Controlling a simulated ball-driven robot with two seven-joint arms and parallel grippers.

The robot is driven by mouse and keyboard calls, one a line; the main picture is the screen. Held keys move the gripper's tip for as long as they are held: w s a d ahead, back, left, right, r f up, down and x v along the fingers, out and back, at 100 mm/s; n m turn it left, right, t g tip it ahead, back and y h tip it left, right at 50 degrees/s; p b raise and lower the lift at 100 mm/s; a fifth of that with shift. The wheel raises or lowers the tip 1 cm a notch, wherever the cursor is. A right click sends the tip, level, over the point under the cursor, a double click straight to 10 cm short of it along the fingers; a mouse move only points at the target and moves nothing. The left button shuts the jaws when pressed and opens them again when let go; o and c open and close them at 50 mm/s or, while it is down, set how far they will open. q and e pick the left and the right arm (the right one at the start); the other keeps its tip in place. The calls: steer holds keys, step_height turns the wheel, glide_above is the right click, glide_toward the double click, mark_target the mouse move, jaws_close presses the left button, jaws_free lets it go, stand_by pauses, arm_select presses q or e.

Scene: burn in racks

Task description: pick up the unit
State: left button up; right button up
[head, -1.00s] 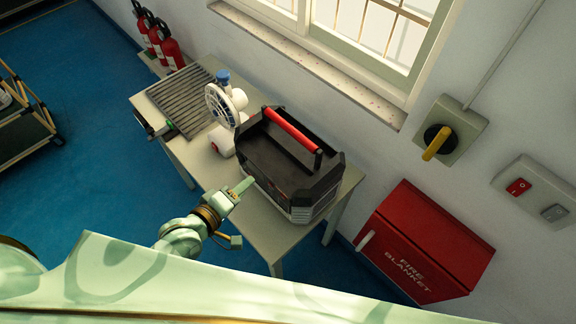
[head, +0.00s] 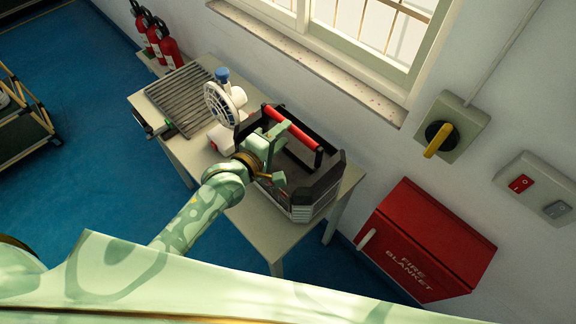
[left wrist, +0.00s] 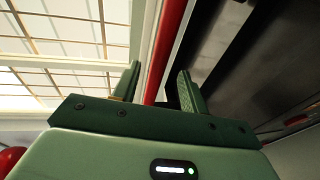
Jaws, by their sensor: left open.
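The likely unit is a black box-like carrier (head: 325,190) with a red bar handle (head: 293,129). It stands upright on a small pale table. My left gripper (head: 274,136) is over the carrier, close to the red handle. In the left wrist view my left gripper (left wrist: 160,82) is open, and the red handle (left wrist: 166,45) shows in the gap between its two fingers. I cannot tell whether a finger touches the handle. My forearm and gripper hide part of the carrier's near left side. My right gripper is not in view.
A white fan (head: 225,103) stands left of the carrier on the table (head: 277,240). A slatted grey panel (head: 180,98) lies at the table's far left. A red fire blanket box (head: 425,240) is on the wall at right. The window sill (head: 310,65) is behind.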

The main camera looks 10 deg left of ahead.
arm_select(q)
steer(key=x, duration=0.4)
steer(key=shift+w+b, duration=0.25)
steer(key=shift+b, duration=0.05)
steer(key=shift+s+r, duration=0.1)
jaws_close()
stand_by(0.9)
steer(key=shift+r, duration=0.3)
